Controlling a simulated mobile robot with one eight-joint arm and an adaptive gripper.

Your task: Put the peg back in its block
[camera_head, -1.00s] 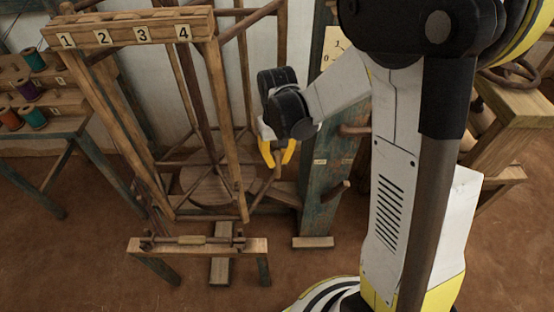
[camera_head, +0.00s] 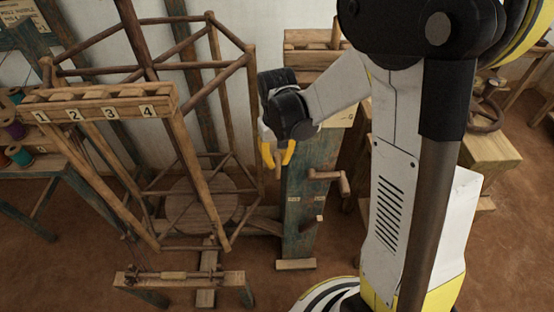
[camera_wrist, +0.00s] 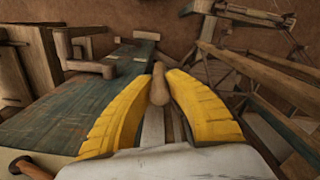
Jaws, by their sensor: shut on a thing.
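My gripper (camera_head: 277,157) hangs left of my arm, its yellow fingers closed around a slim wooden peg (camera_wrist: 160,84). In the wrist view the peg's rounded end shows between the fingertips; in the head view its tip (camera_head: 278,173) sticks out below them. A worn teal post (camera_head: 306,205) stands just right of and below the gripper. It carries a wooden peg-like handle (camera_head: 329,176) and a smaller stub (camera_head: 318,222). In the wrist view the post (camera_wrist: 65,105) lies to the left of the fingers. I cannot tell which block is the peg's own.
A slotted wooden rail numbered 1 to 4 (camera_head: 100,105) tops a frame at left. A round-based wooden reel frame (camera_head: 205,200) stands behind it. A low wooden stand (camera_head: 180,280) is in front. Spools (camera_head: 18,155) sit far left. Open floor lies in front.

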